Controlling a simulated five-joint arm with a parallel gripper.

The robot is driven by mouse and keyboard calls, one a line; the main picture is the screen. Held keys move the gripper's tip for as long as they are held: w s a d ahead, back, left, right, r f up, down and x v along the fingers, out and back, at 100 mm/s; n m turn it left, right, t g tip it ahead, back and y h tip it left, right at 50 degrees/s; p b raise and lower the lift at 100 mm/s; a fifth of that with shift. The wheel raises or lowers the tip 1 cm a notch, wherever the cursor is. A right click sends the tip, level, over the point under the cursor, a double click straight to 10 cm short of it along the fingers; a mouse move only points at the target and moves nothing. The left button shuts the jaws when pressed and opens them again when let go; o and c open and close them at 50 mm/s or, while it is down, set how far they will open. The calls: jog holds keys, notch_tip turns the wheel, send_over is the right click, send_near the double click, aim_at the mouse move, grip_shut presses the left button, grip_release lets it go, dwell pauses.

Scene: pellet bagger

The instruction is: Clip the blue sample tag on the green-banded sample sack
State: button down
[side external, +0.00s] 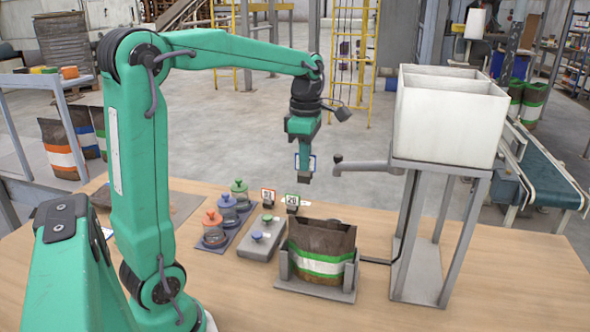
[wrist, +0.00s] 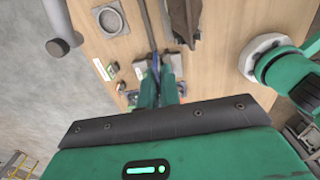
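The green-banded sample sack (side external: 320,245) stands upright in a grey holder (side external: 318,290) on the wooden table. It is brown with a white and green band, and its top looks open. My gripper (side external: 305,176) hangs above and behind the sack, well clear of it. It is shut on the blue sample tag (side external: 297,161), a small white card with a blue frame. In the wrist view my gripper's fingers (wrist: 161,84) are close together, with a thin blue edge between them. Part of a brown sack (wrist: 186,18) shows at the top there.
An orange tag (side external: 268,197) and a green tag (side external: 291,203) stand behind a grey block (side external: 262,241) with knobs. A white hopper (side external: 450,115) on a frame, with a side spout (side external: 362,167), stands right.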

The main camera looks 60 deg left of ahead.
send_over(293, 216)
jog(key=shift+f, duration=0.15)
jog(key=shift+f, duration=0.15)
dwell(0.3)
jog(key=shift+f, duration=3.6)
jog(key=shift+f, duration=0.5)
jog(key=c, duration=1.5)
grip_release()
jog(key=shift+d, duration=0.1)
jog(key=shift+c, duration=0.2)
jog(key=shift+r, duration=0.1)
